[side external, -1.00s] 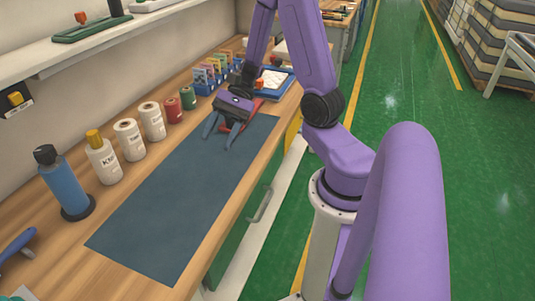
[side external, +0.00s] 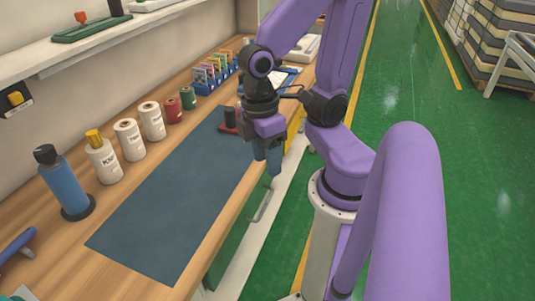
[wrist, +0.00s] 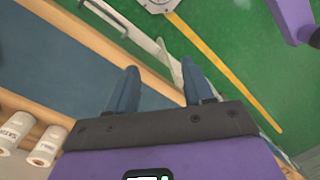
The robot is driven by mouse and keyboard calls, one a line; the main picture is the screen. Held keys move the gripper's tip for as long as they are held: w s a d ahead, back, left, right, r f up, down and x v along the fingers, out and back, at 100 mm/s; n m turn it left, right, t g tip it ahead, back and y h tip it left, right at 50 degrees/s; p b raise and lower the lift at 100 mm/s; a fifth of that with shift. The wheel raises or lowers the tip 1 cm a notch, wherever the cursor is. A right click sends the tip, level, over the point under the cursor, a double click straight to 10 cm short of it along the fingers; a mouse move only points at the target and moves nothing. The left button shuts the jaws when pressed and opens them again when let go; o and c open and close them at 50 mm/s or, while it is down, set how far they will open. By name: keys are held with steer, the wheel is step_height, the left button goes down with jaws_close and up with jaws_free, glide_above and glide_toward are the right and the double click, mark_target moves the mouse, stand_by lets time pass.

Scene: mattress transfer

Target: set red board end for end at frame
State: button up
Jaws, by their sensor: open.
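A small red piece (side external: 229,128) with a dark upright part sits at the far end of the dark mat (side external: 180,200), left of my gripper. I cannot tell whether it is the red board. A blue-edged tray or frame with a white sheet (side external: 284,76) lies farther back, partly hidden by my arm. My gripper (side external: 268,165) points down near the bench's front edge, beside the mat. In the wrist view my gripper (wrist: 159,72) has its two fingers apart with nothing between them.
Several spools and bottles (side external: 103,157) stand along the wall side of the bench. A pale handle (side external: 262,205) sticks out from the bench front below my gripper. The mat's middle is clear. Green floor (side external: 430,100) lies to the right.

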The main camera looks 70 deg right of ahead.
steer(key=shift+s+a+r+n+t, duration=0.15)
steer(key=shift+a+r+n+t, duration=0.15)
steer(key=shift+n, duration=0.3)
steer(key=shift+s+a+r+n+t, duration=0.1)
steer(key=shift+r+n+t, duration=0.1)
steer(key=shift+n+t, duration=0.3)
